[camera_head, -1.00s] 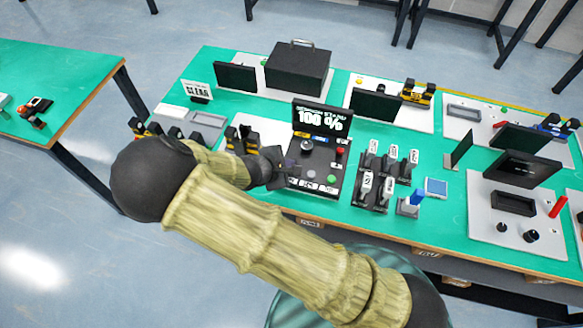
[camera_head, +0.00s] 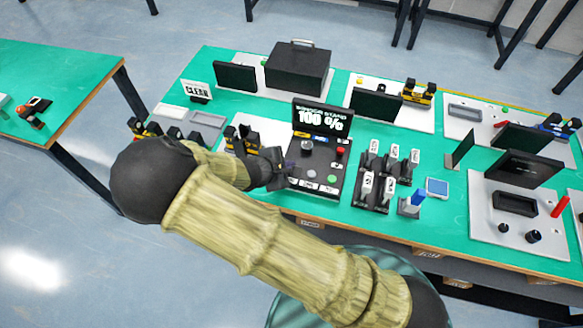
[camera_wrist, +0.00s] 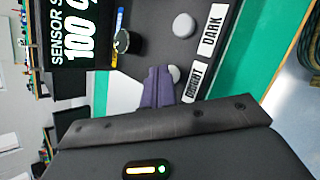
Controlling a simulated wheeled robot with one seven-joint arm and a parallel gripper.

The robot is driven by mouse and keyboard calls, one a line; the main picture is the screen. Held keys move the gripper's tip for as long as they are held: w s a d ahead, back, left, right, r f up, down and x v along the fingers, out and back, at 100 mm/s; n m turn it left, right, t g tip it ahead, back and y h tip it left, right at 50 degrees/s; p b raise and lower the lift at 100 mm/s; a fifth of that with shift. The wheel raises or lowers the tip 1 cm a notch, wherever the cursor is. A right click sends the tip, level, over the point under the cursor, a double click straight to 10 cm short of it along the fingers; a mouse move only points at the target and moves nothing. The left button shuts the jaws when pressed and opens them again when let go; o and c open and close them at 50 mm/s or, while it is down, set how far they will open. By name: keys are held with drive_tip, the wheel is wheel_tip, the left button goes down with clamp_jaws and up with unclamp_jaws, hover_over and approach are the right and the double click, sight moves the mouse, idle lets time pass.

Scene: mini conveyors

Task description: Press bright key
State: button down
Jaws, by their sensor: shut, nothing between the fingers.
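The black sensor stand (camera_head: 322,160) has a screen (camera_head: 322,118) reading "100 %" at its back. In the wrist view the bright key (camera_wrist: 174,73) is a pale round button beside the label "BRIGHT" (camera_wrist: 195,82). It is partly hidden behind my fingertips. My gripper (camera_wrist: 158,88) is shut and empty, its tips at the key's edge; I cannot tell whether they touch it. In the head view my gripper (camera_head: 287,167) is over the stand's front left, hiding the bright key. The similar dark key (camera_wrist: 184,25) is beside the label "DARK" (camera_wrist: 212,32).
The stand also carries a black knob (camera_head: 306,147), a green button (camera_head: 331,178) and a red button (camera_head: 340,151). White-labelled switches (camera_head: 390,165) stand close to its right. A yellow-black device (camera_head: 243,138) is close to its left, near my wrist.

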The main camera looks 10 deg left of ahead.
drive_tip(key=shift+r+p, duration=0.45)
drive_tip(key=shift+r, duration=0.35)
drive_tip(key=shift+r+p, duration=1.75)
drive_tip(key=shift+r, duration=0.75)
